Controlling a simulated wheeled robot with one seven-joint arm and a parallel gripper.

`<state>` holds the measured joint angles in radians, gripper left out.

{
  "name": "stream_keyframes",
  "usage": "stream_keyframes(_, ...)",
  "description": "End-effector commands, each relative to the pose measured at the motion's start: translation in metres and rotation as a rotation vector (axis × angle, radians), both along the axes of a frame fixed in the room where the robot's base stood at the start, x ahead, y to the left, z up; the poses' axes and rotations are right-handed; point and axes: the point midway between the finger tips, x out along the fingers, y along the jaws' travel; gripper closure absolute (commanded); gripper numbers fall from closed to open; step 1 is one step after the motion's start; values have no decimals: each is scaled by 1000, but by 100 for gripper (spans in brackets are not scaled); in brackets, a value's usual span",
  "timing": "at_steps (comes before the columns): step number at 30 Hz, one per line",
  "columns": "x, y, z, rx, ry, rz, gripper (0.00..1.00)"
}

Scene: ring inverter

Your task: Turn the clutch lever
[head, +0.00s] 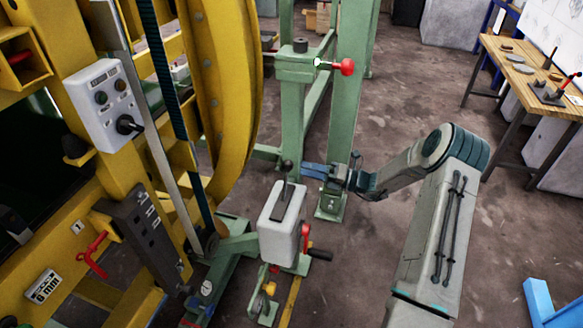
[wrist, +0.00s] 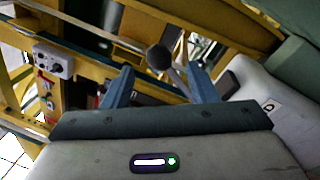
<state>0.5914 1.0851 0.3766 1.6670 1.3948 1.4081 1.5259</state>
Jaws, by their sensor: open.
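A dark lever with a round ball knob (head: 287,166) stands up from the light grey box (head: 280,222) in the lower middle of the head view. I take it for the clutch lever. My gripper (head: 304,172) is just right of the knob, with its blue fingers pointing left towards it. In the wrist view, my gripper (wrist: 160,72) is open and the lever's ball knob (wrist: 160,57) shows between the two blue fingertips, its rod slanting down to the right. I cannot tell whether the knob lies between the fingers or just beyond them.
The large yellow ring machine (head: 225,90) fills the left, with a control panel (head: 104,105) and a red handle (head: 93,255). A green post (head: 350,110) stands behind my gripper, near a red knob (head: 347,67). A wooden workbench (head: 520,65) is at the right. Floor between is clear.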

Motion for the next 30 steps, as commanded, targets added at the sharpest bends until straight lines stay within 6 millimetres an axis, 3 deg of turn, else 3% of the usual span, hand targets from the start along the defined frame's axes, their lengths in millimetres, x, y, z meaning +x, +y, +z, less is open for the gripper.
stream_keyframes(4,-9,-28,-4,-1,1,-2,47)
stream_keyframes(10,-16,-47,-6,-1,1,0,47)
stream_keyframes(30,-20,-45,-1,-27,-18,19,47)
